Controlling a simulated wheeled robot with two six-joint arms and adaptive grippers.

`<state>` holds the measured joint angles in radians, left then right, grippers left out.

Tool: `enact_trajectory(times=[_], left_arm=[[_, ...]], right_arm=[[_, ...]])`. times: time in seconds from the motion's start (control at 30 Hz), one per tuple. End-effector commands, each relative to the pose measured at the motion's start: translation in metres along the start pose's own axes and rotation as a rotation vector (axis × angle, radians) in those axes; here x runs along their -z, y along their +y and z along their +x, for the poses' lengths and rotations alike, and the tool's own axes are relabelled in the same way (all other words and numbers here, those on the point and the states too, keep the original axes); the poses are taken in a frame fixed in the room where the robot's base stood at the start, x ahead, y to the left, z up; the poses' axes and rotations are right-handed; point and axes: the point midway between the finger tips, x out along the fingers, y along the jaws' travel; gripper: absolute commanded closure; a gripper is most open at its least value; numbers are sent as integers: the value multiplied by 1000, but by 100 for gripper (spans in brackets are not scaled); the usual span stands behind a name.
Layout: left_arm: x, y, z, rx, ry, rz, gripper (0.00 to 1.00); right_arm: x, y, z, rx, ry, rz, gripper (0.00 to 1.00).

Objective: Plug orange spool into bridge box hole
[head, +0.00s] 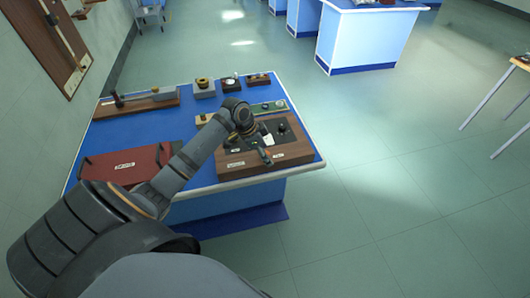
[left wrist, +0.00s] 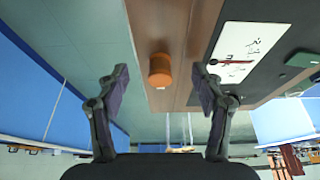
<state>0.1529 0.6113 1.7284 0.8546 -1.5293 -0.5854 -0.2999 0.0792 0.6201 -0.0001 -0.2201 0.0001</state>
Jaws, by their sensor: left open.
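The bridge box (head: 262,163) is a wooden box with a black top panel, at the right front of the blue bench. My left arm reaches over it, and the wrist hides part of the panel. In the left wrist view, the orange spool (left wrist: 160,70) is a short cylinder at the wooden margin of the box (left wrist: 182,50), beside the black panel. My left gripper (left wrist: 163,80) is open, with one finger on each side of the spool in the picture and gaps between. Whether the spool sits in a hole is unclear. The spool is not clearly visible in the head view. My right gripper is out of view.
A red case (head: 128,165) lies at the left front of the bench. A wooden board with a rod (head: 140,101) and several small instruments (head: 204,88) stand along the back. Floor is clear to the right of the bench.

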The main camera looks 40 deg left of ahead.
Motion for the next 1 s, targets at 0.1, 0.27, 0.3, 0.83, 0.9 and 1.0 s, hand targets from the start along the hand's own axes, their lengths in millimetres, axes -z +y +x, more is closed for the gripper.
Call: enact_trajectory(times=[0.1,0.27,0.3,0.83,0.9,1.0], left_arm=[[0,0,0,0,0,0,32],[0,0,-3,1,0,1,32],[0,-1,-7,2,-1,1,32],[-1,-2,-111,4,-4,2,32],[-1,-1,-116,3,-2,1,32],[0,0,-119,0,-1,1,32]], right_arm=[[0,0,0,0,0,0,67],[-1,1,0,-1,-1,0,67],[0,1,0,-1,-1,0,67],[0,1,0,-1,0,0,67],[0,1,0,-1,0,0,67],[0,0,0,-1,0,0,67]])
